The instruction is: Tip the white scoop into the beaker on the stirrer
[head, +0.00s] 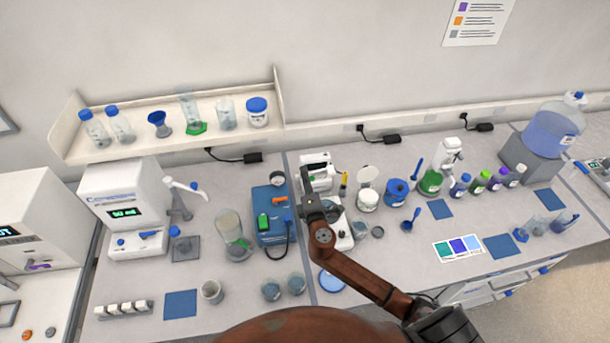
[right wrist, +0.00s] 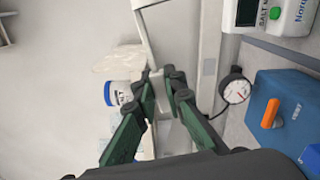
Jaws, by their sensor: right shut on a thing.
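My right gripper (head: 310,187) is above the middle of the bench in the head view. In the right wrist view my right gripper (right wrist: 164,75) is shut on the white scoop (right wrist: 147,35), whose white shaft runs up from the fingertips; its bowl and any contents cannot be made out. The white stirrer (head: 343,241) stands below and right of the gripper in the head view, partly covered by my arm. A clear beaker (head: 360,229) appears at the stirrer, largely see-through; its exact seating is unclear. My left gripper is out of view.
A blue box (head: 270,224) with an orange part stands left of my gripper. A white jar (head: 367,200) and a blue jar (head: 396,193) stand right of the stirrer. A tall clear vessel (head: 231,232) stands farther left. A shelf (head: 75,142) holds glassware behind.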

